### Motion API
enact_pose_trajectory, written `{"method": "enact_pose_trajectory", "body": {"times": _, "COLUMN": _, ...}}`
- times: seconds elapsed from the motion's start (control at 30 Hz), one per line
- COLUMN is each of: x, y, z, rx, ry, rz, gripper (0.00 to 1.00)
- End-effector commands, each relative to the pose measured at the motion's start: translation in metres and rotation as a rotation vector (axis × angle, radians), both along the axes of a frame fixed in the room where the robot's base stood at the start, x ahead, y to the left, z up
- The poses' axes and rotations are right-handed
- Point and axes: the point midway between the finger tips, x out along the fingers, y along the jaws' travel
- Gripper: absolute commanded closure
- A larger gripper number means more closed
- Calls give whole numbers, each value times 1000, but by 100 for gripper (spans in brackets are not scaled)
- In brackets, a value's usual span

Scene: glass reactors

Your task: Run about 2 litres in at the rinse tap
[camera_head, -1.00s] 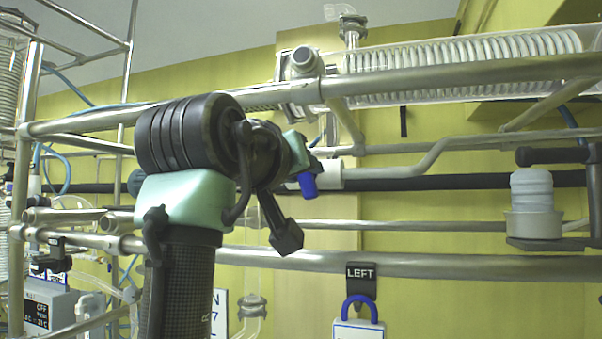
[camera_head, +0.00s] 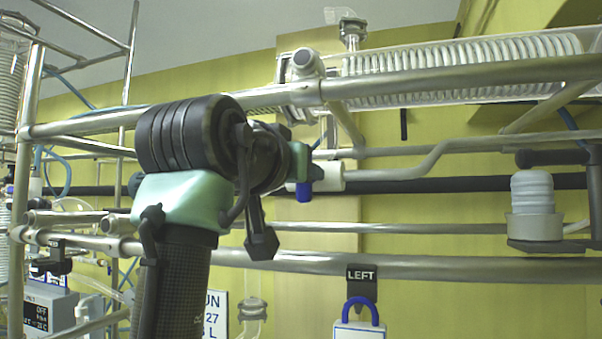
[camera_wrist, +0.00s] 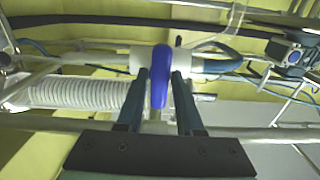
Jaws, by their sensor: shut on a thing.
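The tap is a white valve body (camera_head: 330,176) on a horizontal pipe, with a blue lever (camera_head: 304,191) pointing down from its left end. In the wrist view the same blue lever (camera_wrist: 160,78) stands between my two dark fingers, in front of the white body (camera_wrist: 142,58). My gripper (camera_wrist: 160,82) is shut on the lever. In the head view my wrist hides most of the fingers. No flowing water can be made out, and no label on this tap is readable.
Steel rails (camera_head: 420,78) cross in front of and above the tap. A coiled glass condenser (camera_head: 460,66) lies behind. A black LEFT label (camera_head: 361,273) hangs on the lower rail above a blue-shackled tag (camera_head: 360,315). A small display box (camera_head: 45,312) reads OFF.

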Motion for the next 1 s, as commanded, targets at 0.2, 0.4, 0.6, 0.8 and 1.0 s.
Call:
{"method": "enact_pose_trajectory", "body": {"times": 0.2, "x": -1, "y": 0, "z": 2, "rx": -1, "ry": -5, "rz": 1, "gripper": 46}}
{"method": "enact_pose_trajectory", "body": {"times": 0.4, "x": 0, "y": 0, "z": 1, "rx": -1, "ry": -3, "rz": 1, "gripper": 43}}
{"method": "enact_pose_trajectory", "body": {"times": 0.6, "x": -4, "y": 1, "z": 0, "rx": -1, "ry": -4, "rz": 1, "gripper": 43}}
{"method": "enact_pose_trajectory", "body": {"times": 0.8, "x": -32, "y": 10, "z": -4, "rx": 0, "ry": -9, "rz": 1, "gripper": 43}}
{"method": "enact_pose_trajectory", "body": {"times": 1.0, "x": -74, "y": 24, "z": -4, "rx": 0, "ry": -10, "rz": 2, "gripper": 43}}
